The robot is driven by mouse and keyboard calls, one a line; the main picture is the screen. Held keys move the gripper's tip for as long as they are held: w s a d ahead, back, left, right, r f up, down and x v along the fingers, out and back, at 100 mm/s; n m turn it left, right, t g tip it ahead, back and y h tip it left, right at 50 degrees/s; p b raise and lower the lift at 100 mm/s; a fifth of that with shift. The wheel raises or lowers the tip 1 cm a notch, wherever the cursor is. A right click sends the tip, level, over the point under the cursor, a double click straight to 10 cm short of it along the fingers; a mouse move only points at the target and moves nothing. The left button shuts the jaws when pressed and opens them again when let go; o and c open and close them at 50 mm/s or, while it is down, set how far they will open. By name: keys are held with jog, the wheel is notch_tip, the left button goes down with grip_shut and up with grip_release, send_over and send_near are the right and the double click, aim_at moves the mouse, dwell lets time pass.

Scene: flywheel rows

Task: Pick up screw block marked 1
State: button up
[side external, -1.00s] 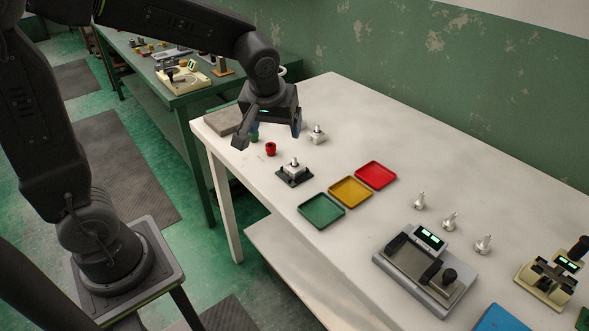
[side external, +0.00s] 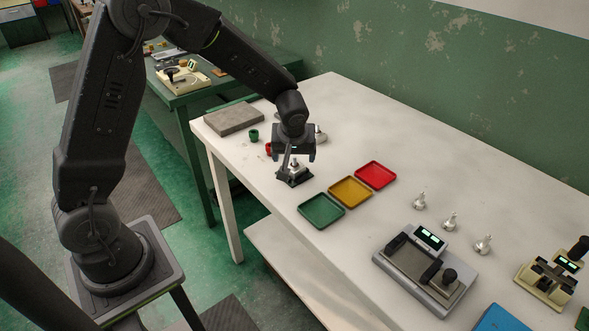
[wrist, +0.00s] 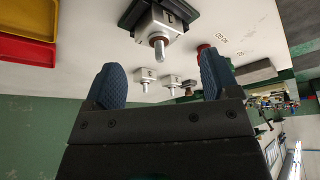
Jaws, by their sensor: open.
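A light metal block with an upright screw stands on a black base (side external: 294,179) on the white table. In the wrist view the screw block (wrist: 158,23) is at the top, with a small dark mark on its face that I cannot read surely. My gripper (side external: 295,158) is open and empty, pointing down just above this block and hiding part of it. Its blue-padded fingers (wrist: 161,80) are spread in the wrist view. Two more screw blocks, one (wrist: 146,76) and another (wrist: 172,81), stand farther off; one shows behind my gripper (side external: 320,134) in the side view.
Green (side external: 321,210), yellow (side external: 350,191) and red (side external: 375,174) trays lie right of the block. A red cup (side external: 268,149), a green cup (side external: 253,135) and a grey slab (side external: 234,119) are to the left. A grey device (side external: 424,270) and several metal pegs stand farther right.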

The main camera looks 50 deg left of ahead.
aim_at(294, 158)
jog(key=x, duration=0.5)
jog(key=shift+w+a, duration=0.2)
jog(key=shift+w, duration=0.05)
jog(key=c, duration=0.9)
jog(key=shift+r, duration=0.1)
jog(key=shift+c, duration=0.6)
